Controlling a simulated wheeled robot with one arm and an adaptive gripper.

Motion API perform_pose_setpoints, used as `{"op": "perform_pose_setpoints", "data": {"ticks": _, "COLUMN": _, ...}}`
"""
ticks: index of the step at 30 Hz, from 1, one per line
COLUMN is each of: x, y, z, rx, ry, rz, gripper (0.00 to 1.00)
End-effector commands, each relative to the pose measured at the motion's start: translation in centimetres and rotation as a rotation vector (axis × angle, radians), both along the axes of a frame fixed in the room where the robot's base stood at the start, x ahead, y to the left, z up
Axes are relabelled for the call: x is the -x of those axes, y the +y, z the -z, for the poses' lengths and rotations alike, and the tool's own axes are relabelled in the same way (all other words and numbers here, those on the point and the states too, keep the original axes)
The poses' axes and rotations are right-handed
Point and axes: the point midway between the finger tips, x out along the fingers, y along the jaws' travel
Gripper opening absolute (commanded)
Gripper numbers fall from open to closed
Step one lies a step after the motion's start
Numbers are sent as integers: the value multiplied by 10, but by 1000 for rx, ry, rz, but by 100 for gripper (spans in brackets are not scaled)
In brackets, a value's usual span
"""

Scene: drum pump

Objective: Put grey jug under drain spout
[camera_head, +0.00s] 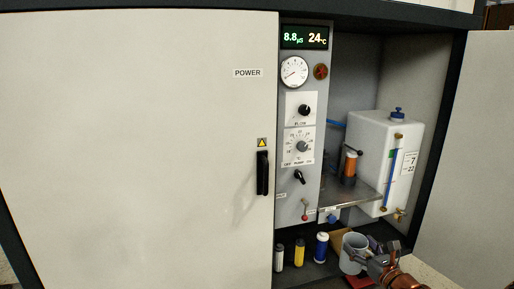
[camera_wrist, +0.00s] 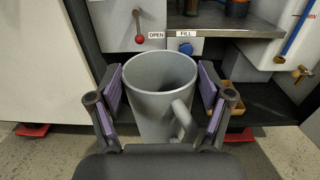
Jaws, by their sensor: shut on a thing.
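The grey jug (camera_head: 352,254) is an open-topped cup with a side handle, at the lower right of the head view. In the wrist view the jug (camera_wrist: 160,105) is upright and looks empty, its handle towards the camera. My gripper (camera_head: 372,264) is shut on the jug, with a purple-padded finger on either side in the wrist view. A brass tap (camera_head: 400,214), seemingly the drain spout, sits low on the white tank (camera_head: 385,150). In the wrist view the tap (camera_wrist: 302,73) is right of the jug and apart from it. The jug's base is hidden.
A metal shelf (camera_head: 350,196) juts out above the jug area. A red-knobbed lever (camera_wrist: 140,40) and a blue FILL knob (camera_wrist: 186,48) are beyond the jug. Bottles (camera_head: 299,252) stand on the cabinet floor at left. The open door (camera_head: 465,150) bounds the right.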

Motion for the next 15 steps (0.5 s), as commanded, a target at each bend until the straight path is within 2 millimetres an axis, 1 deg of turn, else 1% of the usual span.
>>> {"op": "perform_pose_setpoints", "data": {"ticks": 1, "x": -2, "y": 23, "z": -11, "rx": 1, "ry": -3, "rz": -31, "gripper": 22}}
{"op": "perform_pose_setpoints", "data": {"ticks": 3, "x": -3, "y": 48, "z": -20, "rx": 0, "ry": 1, "rz": -65, "gripper": 22}}
{"op": "perform_pose_setpoints", "data": {"ticks": 5, "x": -3, "y": 68, "z": -29, "rx": 1, "ry": 3, "rz": -91, "gripper": 22}}
{"op": "perform_pose_setpoints", "data": {"ticks": 6, "x": -2, "y": 81, "z": -34, "rx": 0, "ry": 4, "rz": -108, "gripper": 22}}
{"op": "perform_pose_setpoints", "data": {"ticks": 9, "x": 0, "y": 107, "z": -42, "rx": -4, "ry": 9, "rz": -144, "gripper": 22}}
{"op": "perform_pose_setpoints", "data": {"ticks": 15, "x": 7, "y": 147, "z": -57, "rx": 1, "ry": 13, "rz": -200, "gripper": 22}}
